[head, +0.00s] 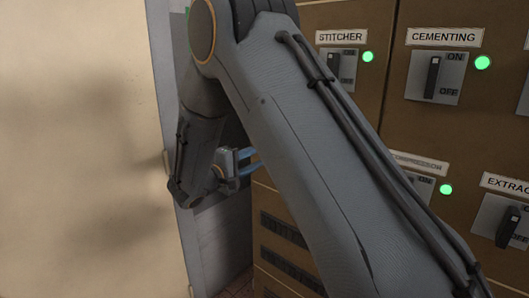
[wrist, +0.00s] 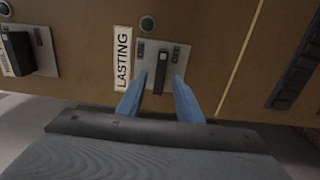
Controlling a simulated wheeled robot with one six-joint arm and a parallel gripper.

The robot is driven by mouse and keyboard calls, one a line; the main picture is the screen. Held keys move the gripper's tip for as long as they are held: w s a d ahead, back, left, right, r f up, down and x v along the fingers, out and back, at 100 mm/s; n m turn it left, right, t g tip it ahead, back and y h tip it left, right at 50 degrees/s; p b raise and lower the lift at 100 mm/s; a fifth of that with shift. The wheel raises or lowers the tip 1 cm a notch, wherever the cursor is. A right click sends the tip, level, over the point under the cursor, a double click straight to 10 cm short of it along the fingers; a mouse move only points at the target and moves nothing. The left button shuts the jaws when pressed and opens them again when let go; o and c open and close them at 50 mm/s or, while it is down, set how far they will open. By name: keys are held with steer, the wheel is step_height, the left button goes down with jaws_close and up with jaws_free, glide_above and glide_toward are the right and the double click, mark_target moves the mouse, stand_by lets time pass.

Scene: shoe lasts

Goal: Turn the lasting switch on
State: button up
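The lasting switch (wrist: 162,68) has a dark lever on a grey plate, beside the LASTING label (wrist: 123,58) in the wrist view. Its round lamp (wrist: 147,23) looks grey and unlit. My gripper (wrist: 159,82) is open, its blue fingers one on each side of the lever, with gaps visible; I cannot tell how deep they reach. In the head view my gripper (head: 245,162) shows at the cabinet's left edge, partly behind my arm. The lasting switch is hidden from the head view. The lever's ON or OFF position is not readable.
The brown cabinet carries other switches: stitcher (head: 334,66), cementing (head: 433,76), compressor (head: 415,184) and extractor (head: 508,226), with green lamps lit at the first three. Another switch (wrist: 18,52) stands left of lasting in the wrist view. A pale panel (head: 80,150) fills the head view's left.

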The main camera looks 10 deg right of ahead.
steer(key=p+x, duration=0.1)
steer(key=x, duration=0.2)
steer(key=shift+w+d, duration=0.1)
steer(key=shift+d, duration=0.1)
jaws_close()
steer(key=n, duration=1.7)
steer(key=shift+w+r+n, duration=0.1)
steer(key=shift+n, duration=0.3)
stand_by(0.4)
